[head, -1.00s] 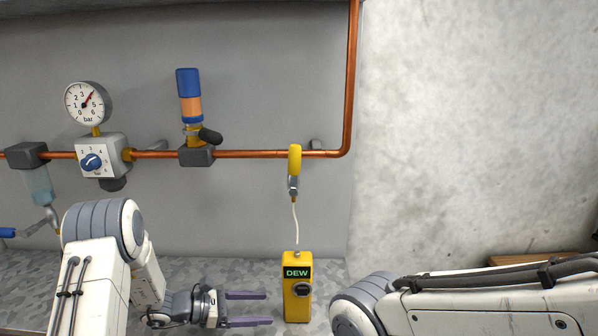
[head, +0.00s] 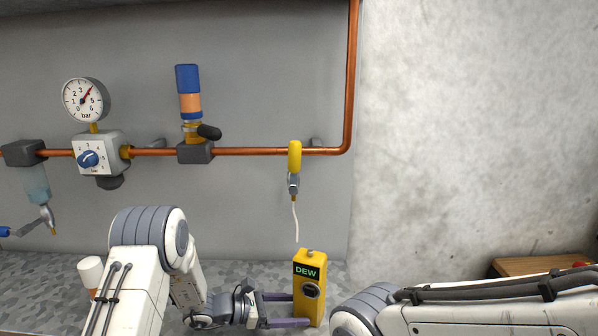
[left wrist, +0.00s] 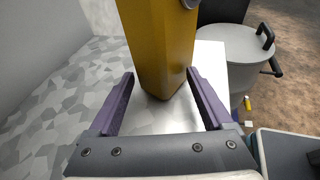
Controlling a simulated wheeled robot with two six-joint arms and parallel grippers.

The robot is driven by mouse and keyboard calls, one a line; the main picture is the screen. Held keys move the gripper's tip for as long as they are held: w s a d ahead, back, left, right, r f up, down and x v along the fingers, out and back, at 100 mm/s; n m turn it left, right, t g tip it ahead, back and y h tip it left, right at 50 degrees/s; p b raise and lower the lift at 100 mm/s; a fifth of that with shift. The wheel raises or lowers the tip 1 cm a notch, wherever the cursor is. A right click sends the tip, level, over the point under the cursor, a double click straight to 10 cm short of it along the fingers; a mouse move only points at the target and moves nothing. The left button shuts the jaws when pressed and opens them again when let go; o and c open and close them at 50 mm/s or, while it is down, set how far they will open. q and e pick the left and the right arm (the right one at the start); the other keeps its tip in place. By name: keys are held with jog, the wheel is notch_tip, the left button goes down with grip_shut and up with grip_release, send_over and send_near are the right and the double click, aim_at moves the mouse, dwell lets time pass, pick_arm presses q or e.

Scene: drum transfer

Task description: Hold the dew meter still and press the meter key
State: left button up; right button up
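The yellow dew meter (head: 314,267) stands on the grey speckled bench, turned and leaning slightly, with a lit green "DEW" display. A round dark part with a grey rim (head: 310,290), possibly the key, is on its front. My left gripper (head: 302,308) is open at the meter's left side, low down. In the left wrist view the meter's lower body (left wrist: 160,45) is between and just beyond the purple fingertips; I cannot tell whether they touch it. My right gripper is out of view; only my right arm shows, at lower right.
A thin white hose (head: 295,220) hangs from a yellow-handled fitting (head: 295,157) above the meter. A copper pipe (head: 250,151) with gauge (head: 85,100) and valves runs along the wall. A lidded grey bin (left wrist: 235,50) is beyond the bench edge.

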pick_arm(q)
jog(key=c, duration=1.1)
dwell(0.4)
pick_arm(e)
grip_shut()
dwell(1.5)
